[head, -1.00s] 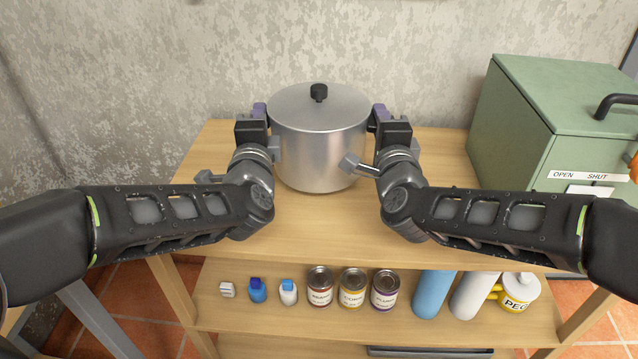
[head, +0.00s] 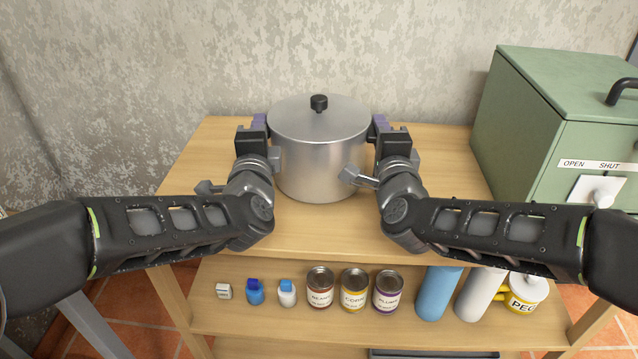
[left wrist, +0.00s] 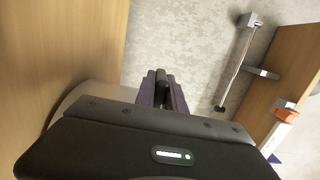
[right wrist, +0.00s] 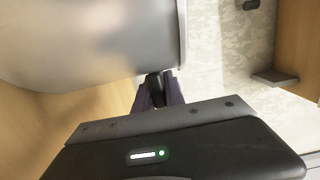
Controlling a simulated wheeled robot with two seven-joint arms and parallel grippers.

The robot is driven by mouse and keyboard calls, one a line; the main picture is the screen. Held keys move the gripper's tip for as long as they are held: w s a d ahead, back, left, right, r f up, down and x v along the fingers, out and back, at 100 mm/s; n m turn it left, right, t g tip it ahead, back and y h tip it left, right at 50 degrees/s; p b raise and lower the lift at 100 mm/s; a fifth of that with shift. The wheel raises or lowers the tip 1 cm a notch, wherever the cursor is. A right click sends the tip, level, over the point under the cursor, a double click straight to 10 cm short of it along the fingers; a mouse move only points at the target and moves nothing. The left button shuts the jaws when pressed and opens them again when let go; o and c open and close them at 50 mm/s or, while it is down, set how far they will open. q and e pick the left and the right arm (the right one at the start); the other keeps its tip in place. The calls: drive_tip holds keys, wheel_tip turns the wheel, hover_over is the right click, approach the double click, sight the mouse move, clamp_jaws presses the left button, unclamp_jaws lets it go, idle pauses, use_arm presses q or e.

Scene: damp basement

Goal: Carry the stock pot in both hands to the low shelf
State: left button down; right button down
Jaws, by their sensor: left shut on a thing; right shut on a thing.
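The stock pot (head: 322,165) is a shiny metal pot with a flat lid and a black lid knob (head: 319,102), upright over the table top (head: 440,185). I cannot tell whether its base touches the wood. My left gripper (head: 260,122) is shut on the dark handle at the pot's left side; the handle (left wrist: 163,88) shows between the fingers in the left wrist view. My right gripper (head: 379,123) is shut on the opposite handle, which also shows in the right wrist view (right wrist: 155,88). The low shelf (head: 240,318) lies beneath the table top.
Several items line the low shelf, including cans (head: 353,290), small bottles (head: 287,292), a blue cylinder (head: 437,292), a white one (head: 478,295) and a yellow-labelled jar (head: 524,295). A green box (head: 550,110) stands at the right. A mottled wall (head: 200,60) is behind.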

use_arm(q)
drive_tip(key=shift+f+b, duration=0.3)
drive_tip(key=shift+f, duration=0.1)
use_arm(e)
drive_tip(key=shift+f, duration=0.3)
use_arm(q)
drive_tip(key=c, duration=1.4)
unclamp_jaws()
drive_tip(key=shift+r, duration=0.15)
use_arm(e)
drive_tip(key=c, duration=1.4)
unclamp_jaws()
use_arm(q)
drive_tip(key=shift+s, duration=0.1)
drive_tip(key=s, duration=1.1)
drive_tip(key=shift+s+d, duration=0.35)
drive_tip(key=shift+s, duration=0.05)
use_arm(e)
drive_tip(key=shift+s, duration=0.1)
drive_tip(key=s, duration=1.1)
drive_tip(key=shift+s+d, duration=0.35)
drive_tip(key=shift+s, duration=0.05)
